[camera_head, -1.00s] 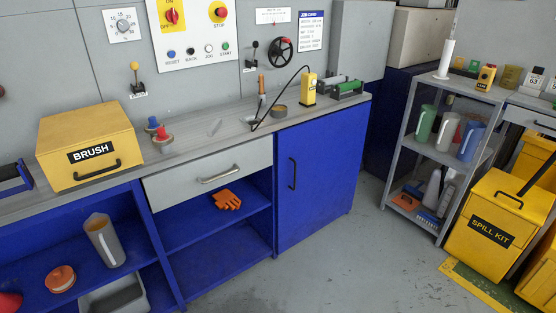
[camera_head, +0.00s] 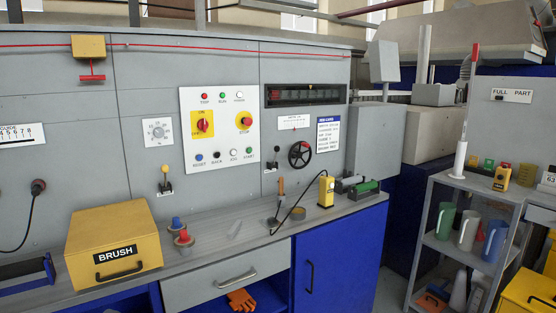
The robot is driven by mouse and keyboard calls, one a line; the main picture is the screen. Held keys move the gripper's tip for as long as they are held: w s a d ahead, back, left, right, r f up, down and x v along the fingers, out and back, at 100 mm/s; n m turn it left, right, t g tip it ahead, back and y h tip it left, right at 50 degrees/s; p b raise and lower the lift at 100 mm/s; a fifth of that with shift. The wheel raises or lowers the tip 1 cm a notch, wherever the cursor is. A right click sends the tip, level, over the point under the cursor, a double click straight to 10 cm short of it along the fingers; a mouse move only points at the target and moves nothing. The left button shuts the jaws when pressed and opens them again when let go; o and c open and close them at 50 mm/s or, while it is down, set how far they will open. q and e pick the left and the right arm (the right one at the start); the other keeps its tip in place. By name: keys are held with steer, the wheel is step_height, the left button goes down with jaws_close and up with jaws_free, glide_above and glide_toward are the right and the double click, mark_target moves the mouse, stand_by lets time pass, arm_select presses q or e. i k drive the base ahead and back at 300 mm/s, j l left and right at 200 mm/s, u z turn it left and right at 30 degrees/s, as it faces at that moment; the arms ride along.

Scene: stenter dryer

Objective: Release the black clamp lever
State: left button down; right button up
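A small lever with a black knob (camera_head: 277,151) stands on the grey machine panel, just left of a black handwheel (camera_head: 300,155). It sits above a small white label plate and points up, leaning slightly right. A similar lever with a yellow knob (camera_head: 165,170) is further left on the panel. Neither of my grippers shows in the head view. Nothing touches the black lever.
A grey worktop (camera_head: 215,250) runs below the panel. On it are a yellow BRUSH box (camera_head: 115,245), red and blue topped items (camera_head: 182,235), a yellow handheld device (camera_head: 326,190) with a black cable and a green-black tool (camera_head: 364,188). A shelf unit (camera_head: 440,245) stands right.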

mark_target(277, 148)
steer(key=i+l, duration=0.15)
steer(key=i, duration=0.25)
steer(key=i+l, duration=0.15)
steer(key=i, duration=0.3)
steer(key=i+l, duration=0.15)
steer(key=i, duration=0.25)
steer(key=i+l+u, duration=0.1)
steer(key=i, duration=0.35)
